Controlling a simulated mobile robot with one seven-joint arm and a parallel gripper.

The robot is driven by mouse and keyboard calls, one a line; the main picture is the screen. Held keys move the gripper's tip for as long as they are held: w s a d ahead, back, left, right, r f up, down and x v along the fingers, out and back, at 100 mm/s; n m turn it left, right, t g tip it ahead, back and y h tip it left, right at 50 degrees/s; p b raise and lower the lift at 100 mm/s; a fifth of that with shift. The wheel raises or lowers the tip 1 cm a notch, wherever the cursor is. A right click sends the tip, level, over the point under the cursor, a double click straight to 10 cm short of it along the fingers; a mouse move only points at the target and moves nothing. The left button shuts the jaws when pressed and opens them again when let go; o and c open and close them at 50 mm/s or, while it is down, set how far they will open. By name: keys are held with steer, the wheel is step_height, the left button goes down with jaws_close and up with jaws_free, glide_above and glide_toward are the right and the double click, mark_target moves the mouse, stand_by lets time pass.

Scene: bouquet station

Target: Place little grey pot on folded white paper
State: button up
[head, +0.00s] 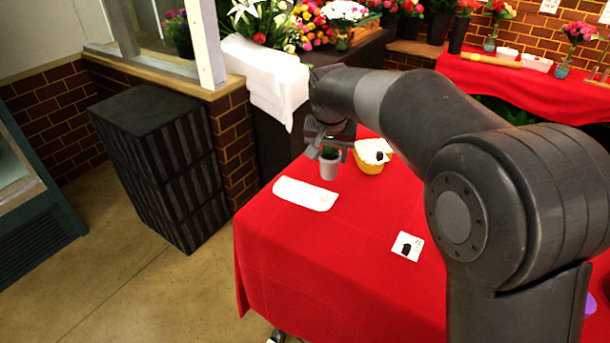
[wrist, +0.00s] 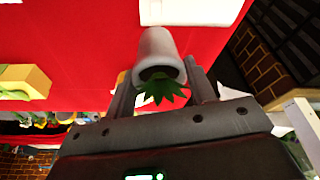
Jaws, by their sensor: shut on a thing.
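The little grey pot (head: 329,167) holds a small green plant and is upright over the red table in the head view. My gripper (head: 330,148) is shut on the pot near its rim. In the wrist view the pot (wrist: 158,52) sits between the two fingers (wrist: 160,92), with its green leaves showing. The folded white paper (head: 305,193) lies flat on the red cloth, to the left of the pot and nearer the camera. Its edge also shows at the top of the wrist view (wrist: 190,10). I cannot tell whether the pot touches the cloth.
Another card (head: 407,246) lies on the red tablecloth (head: 320,260). A white cloth (head: 268,80) hangs over a ledge behind. The table's middle front is clear.

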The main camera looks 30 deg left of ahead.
steer(key=shift+s+a+f, duration=0.3)
steer(key=shift+a+f, duration=0.75)
steer(key=shift+f, duration=0.25)
steer(key=shift+s+a+f, duration=0.3)
steer(key=shift+a+f, duration=0.75)
steer(key=shift+f, duration=0.25)
steer(key=shift+s+a+f, duration=0.3)
steer(key=shift+a+f, duration=0.75)
steer(key=shift+f, duration=0.25)
steer(key=shift+f, duration=0.1)
steer(key=o, duration=1.3)
steer(key=shift+f, duration=0.1)
steer(key=shift+o, duration=0.2)
